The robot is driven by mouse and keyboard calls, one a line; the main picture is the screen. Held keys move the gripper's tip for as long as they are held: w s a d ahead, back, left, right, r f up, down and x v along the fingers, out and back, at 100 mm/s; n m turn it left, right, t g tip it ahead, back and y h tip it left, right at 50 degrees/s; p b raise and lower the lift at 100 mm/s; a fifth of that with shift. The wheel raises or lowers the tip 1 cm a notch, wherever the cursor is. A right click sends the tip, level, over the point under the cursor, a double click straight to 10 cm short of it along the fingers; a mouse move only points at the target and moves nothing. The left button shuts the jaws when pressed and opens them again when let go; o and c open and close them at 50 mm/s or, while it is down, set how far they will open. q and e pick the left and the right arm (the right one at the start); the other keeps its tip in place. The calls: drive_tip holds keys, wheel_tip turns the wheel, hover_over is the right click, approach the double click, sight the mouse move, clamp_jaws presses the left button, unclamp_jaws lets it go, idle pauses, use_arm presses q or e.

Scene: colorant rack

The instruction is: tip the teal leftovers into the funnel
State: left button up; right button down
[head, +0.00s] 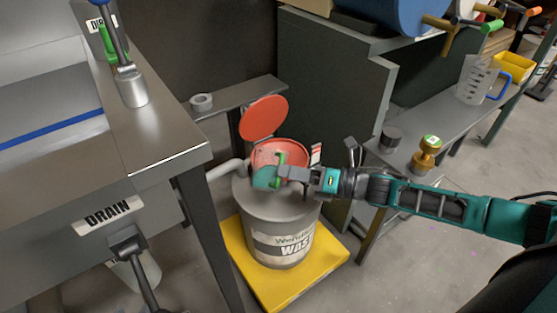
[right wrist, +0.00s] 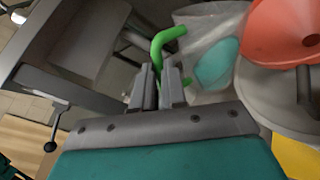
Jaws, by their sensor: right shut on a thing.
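My right gripper (head: 284,173) is shut on the green handle (right wrist: 168,42) of a clear jug (right wrist: 190,18). Teal liquid (right wrist: 217,63) shows inside the jug in the right wrist view. In the head view the jug with its teal (head: 265,179) looks tilted, at the front edge of the red funnel (head: 290,151). The funnel sits on top of the grey waste drum (head: 275,225), its red lid (head: 264,118) standing open. It also shows in the right wrist view (right wrist: 283,32). I cannot tell whether liquid is flowing. My left gripper is not in view.
The drum stands on a yellow tray (head: 328,262). A steel sink bench (head: 160,130) with a drain lever (head: 135,262) is at the left. A shelf (head: 430,125) at the right holds a blue-handled measuring jug (head: 477,80), a brass weight-like object (head: 427,155) and a dark cylinder (head: 390,139).

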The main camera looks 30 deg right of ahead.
drive_tip(key=shift+w+d+r+m, duration=0.1)
drive_tip(key=shift+w+d+m, duration=0.25)
drive_tip(key=shift+m, duration=0.45)
drive_tip(key=shift+w+d+r+m, duration=0.2)
drive_tip(key=shift+w+r+m, duration=0.05)
drive_tip(key=shift+r+m, duration=0.15)
drive_tip(key=shift+w+d+r+m, duration=0.2)
drive_tip(key=shift+r+m, duration=0.2)
idle(0.6)
drive_tip(key=shift+w+d+f+m, duration=0.1)
drive_tip(key=shift+w+d+m, duration=0.4)
drive_tip(key=shift+m, duration=0.3)
idle(0.8)
drive_tip(key=shift+w+d+r+m+b, duration=0.25)
drive_tip(key=shift+w+d+m, duration=0.15)
drive_tip(key=shift+w+d, duration=0.1)
drive_tip(key=shift+w+d+r+m+b, duration=0.1)
drive_tip(key=shift+w+d+r+m, duration=0.15)
drive_tip(key=shift+w+d+m, duration=0.2)
idle(1.3)
drive_tip(key=shift+w+d+r+m+y, duration=0.35)
drive_tip(key=shift+w+m, duration=0.15)
drive_tip(key=shift+m, duration=0.15)
idle(1.0)
